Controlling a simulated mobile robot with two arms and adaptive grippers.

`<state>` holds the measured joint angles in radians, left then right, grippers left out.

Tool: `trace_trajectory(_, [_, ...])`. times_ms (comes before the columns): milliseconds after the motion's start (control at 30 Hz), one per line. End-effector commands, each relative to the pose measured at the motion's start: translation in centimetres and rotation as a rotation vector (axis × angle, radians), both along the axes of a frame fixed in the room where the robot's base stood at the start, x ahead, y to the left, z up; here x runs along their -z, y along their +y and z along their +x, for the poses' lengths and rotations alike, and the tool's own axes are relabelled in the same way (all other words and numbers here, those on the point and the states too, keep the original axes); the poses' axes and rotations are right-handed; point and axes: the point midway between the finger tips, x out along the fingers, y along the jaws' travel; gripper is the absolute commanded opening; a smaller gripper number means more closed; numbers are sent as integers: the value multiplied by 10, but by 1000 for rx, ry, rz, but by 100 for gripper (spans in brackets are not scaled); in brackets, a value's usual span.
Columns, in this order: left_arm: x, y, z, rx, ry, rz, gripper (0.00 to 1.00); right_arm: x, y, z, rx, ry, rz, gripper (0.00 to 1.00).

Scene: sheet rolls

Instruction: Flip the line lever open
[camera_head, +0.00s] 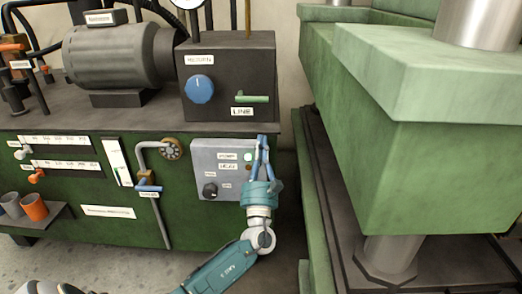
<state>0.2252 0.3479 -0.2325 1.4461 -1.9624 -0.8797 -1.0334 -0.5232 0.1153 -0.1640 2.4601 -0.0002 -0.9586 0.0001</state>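The line lever (254,98) is a small green handle on the front of a dark box (227,60), lying about horizontal just above the "LINE" label (242,112). My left gripper (262,138) is a little below the lever, pointing up, in front of a grey control panel (215,160). Its blue fingers come close together at the tips and look shut, with nothing seen between them. The gripper does not touch the lever in this view. My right gripper is not in view.
A blue knob (200,89) sits left of the lever on the same box. A motor (115,57) stands farther left. A big green press block (430,150) rises on the right, with a narrow gap between it and the bench.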

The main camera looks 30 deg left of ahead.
Motion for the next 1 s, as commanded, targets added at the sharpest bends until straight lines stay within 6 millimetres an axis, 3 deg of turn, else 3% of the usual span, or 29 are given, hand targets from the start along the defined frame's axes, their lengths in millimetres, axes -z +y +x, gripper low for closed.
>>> trace_trajectory(267, [-37,25,40,-1,-4,-1,0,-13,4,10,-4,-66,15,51])
trace_trajectory(500, [-64,27,43,1,-2,-3,0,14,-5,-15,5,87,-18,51])
trace_trajectory(1000, [-69,27,45,1,0,-1,0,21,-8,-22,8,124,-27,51])
